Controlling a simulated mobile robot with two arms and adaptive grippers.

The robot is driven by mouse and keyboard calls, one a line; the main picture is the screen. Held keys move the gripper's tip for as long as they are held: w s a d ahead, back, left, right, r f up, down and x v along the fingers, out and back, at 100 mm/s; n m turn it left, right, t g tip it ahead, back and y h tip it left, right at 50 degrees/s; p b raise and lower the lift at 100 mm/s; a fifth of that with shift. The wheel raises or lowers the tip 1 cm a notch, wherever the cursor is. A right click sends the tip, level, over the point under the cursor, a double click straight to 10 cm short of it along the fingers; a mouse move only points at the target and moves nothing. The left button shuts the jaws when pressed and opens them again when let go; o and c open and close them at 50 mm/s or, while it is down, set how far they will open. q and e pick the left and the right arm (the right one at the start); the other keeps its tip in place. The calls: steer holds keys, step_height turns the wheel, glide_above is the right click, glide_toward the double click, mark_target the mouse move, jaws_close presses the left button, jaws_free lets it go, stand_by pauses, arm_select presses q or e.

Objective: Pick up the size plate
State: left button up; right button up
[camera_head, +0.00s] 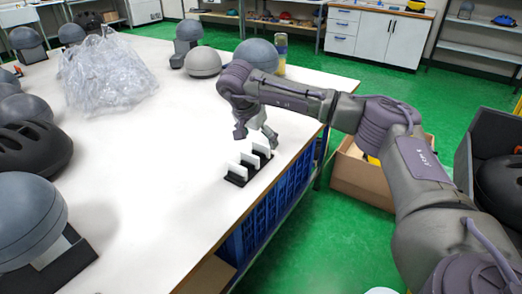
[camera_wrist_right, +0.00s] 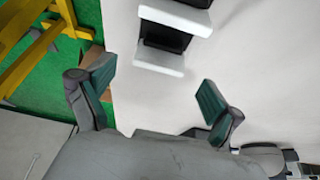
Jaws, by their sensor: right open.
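Three white plates stand upright in a row in a black holder (camera_head: 236,181) near the right edge of the white table. The nearest plate (camera_head: 238,171), the middle plate (camera_head: 250,159) and the farthest plate (camera_head: 262,149) look alike; I cannot tell markings on them. My right gripper (camera_head: 256,133) is open and empty, just above and beyond the holder. In the right wrist view, the open fingers (camera_wrist_right: 157,87) are apart from the closest white plate (camera_wrist_right: 160,62), with another plate (camera_wrist_right: 178,14) farther up. My left gripper is not in view.
A crumpled clear plastic bag (camera_head: 105,72) lies on the table (camera_head: 150,195). Helmets and grey domes, including a large dome (camera_head: 28,222), stand along the left and back. A cardboard box (camera_head: 362,180) is on the green floor. The table around the holder is clear.

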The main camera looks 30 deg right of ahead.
mark_target(262, 144)
steer(key=x, duration=0.3)
steer(key=shift+d+f, duration=0.1)
steer(key=shift+d, duration=0.1)
steer(key=c, duration=1)
